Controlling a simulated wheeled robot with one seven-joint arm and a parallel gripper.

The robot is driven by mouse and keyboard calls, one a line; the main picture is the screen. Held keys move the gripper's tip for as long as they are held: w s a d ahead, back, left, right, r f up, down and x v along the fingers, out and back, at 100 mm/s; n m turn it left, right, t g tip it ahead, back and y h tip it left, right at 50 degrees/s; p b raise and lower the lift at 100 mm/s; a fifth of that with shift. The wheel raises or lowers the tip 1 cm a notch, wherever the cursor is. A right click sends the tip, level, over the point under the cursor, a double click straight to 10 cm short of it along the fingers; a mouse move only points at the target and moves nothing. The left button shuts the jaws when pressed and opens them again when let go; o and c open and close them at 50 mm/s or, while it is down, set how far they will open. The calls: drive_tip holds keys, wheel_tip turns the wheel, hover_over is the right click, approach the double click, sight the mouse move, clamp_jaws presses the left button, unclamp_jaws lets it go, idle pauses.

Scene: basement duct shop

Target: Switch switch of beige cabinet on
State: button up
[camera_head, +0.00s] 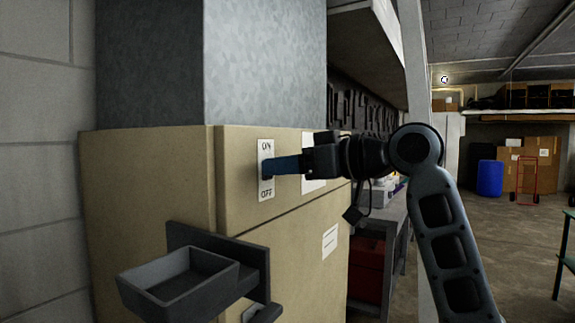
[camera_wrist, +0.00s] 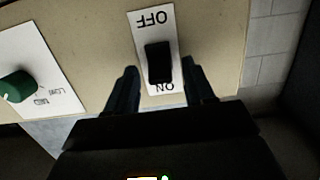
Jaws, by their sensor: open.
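The beige cabinet (camera_head: 105,190) stands at the left in the head view. Its white switch plate (camera_head: 266,190) reads ON at the top and OFF at the bottom. In the wrist view the plate (camera_wrist: 143,30) appears upside down, with a black switch (camera_wrist: 158,62) sticking out of it. I cannot tell for sure which way the switch is set. My gripper (camera_head: 270,166) reaches the plate from the right and mostly hides the switch in the head view. In the wrist view its open fingers (camera_wrist: 162,80) stand on both sides of the switch, with small gaps visible.
A green knob (camera_wrist: 18,87) on a white label is beside the plate in the wrist view. A dark grey tray (camera_head: 180,275) juts from the cabinet below the switch. A grey metal duct (camera_head: 265,60) rises above. A workbench (camera_head: 392,215) stands behind my arm; open floor lies right.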

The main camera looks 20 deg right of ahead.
drive_tip(key=shift+s+d, duration=0.1)
drive_tip(key=b+v, duration=0.2)
drive_tip(key=v, duration=0.5)
drive_tip(key=shift+s, duration=0.25)
drive_tip(key=shift+d, duration=0.1)
